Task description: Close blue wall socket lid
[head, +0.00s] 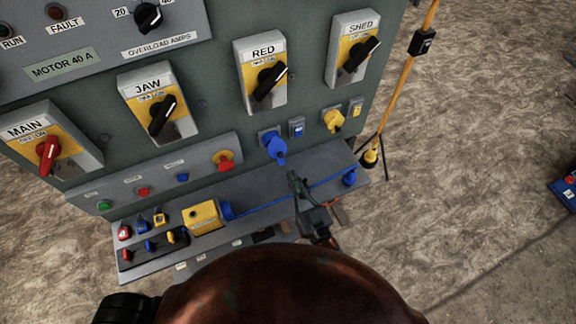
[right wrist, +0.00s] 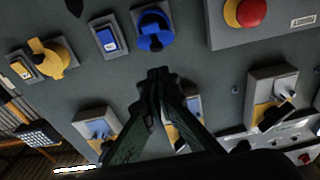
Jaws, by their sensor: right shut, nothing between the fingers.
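The blue wall socket (head: 274,144) sits low on the grey-green panel, left of a small blue-fronted switch. A blue part juts out from its lower front; I cannot clearly tell how far its lid stands open. In the right wrist view, which is turned over, the socket (right wrist: 153,30) shows as a blue ring with a blue part across it. My right gripper (head: 294,179) is shut and empty, just below and right of the socket, apart from it. Its fingertips (right wrist: 158,76) meet in the wrist view and point toward the panel. My left gripper is not in view.
A yellow wall socket (head: 333,121) is to the right. Below is a grey shelf (head: 325,170) with a blue cable (head: 275,203) and a yellow box (head: 203,215). Rotary switches such as the RED one (head: 262,75) stick out above. Open ground lies right.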

